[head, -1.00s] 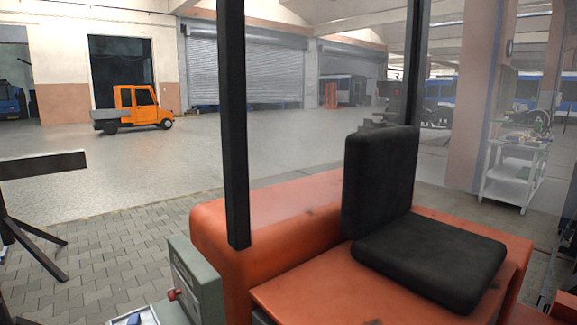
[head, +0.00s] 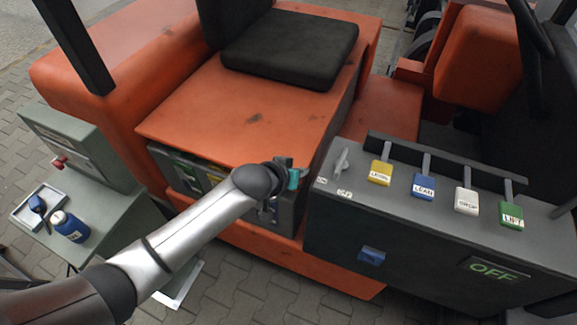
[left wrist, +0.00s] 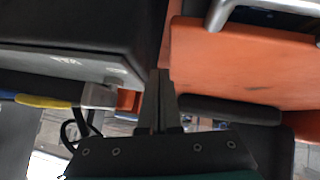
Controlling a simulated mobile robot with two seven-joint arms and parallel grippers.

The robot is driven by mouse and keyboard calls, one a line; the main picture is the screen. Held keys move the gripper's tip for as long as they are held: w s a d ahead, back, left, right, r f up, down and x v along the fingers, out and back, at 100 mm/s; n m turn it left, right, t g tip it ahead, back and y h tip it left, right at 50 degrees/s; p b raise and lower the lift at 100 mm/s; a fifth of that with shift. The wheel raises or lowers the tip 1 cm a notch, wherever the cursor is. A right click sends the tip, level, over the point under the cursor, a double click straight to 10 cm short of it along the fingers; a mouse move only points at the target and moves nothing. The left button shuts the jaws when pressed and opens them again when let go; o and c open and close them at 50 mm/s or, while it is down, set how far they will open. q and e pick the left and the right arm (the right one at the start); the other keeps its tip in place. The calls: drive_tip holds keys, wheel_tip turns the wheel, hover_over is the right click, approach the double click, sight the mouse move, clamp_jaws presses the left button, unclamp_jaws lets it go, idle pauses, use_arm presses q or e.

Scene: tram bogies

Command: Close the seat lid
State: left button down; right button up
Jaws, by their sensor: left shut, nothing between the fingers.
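The seat lid (head: 240,105) is an orange panel with a black seat cushion (head: 290,48) on top, and it also shows in the left wrist view (left wrist: 240,65). Its front edge overhangs an open-fronted grey compartment (head: 190,172) with green and yellow parts inside. I cannot tell whether the lid is fully down. My left gripper (head: 290,180) is at the lid's front right corner, beside the grey control console (head: 340,225). Its fingers (left wrist: 158,100) are together and empty in the left wrist view. My arm hides part of the compartment. Contact with the lid cannot be told.
The console carries levers with yellow (head: 380,173), blue (head: 423,186), white (head: 466,201) and green (head: 512,215) labelled knobs. A dark post (head: 75,45) rises at upper left. A green-grey cabinet (head: 85,150) and a blue bottle (head: 70,228) stand at left.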

use_arm(q)
drive_tip(key=d+p+v, duration=0.1)
drive_tip(key=v, duration=0.8)
drive_tip(key=shift+s+r+p, duration=0.3)
drive_tip(key=shift+s+r, duration=0.05)
drive_tip(key=shift+r, duration=0.15)
drive_tip(key=shift+d, duration=0.15)
drive_tip(key=shift+s, duration=0.1)
drive_tip(key=s+a+f+g+y, duration=0.1)
drive_tip(key=s+a+g+y, duration=0.1)
drive_tip(key=s+a, duration=0.6)
drive_tip(key=s+a+f+g+y, duration=0.1)
drive_tip(key=s+a+g+y, duration=0.25)
drive_tip(key=s, duration=0.75)
wheel_tip(320, 180, down, 29)
drive_tip(key=s+a+b, duration=0.1)
drive_tip(key=s+b, duration=0.1)
drive_tip(key=b, duration=0.5)
drive_tip(key=s+a+f+g+b, duration=0.1)
drive_tip(key=s+f+b, duration=0.4)
drive_tip(key=s+f, duration=1.1)
wheel_tip(320, 180, down, 3)
drive_tip(key=shift+a+f+g+b, duration=0.2)
drive_tip(key=shift+a+g+b, duration=0.15)
drive_tip(key=shift+a, duration=0.5)
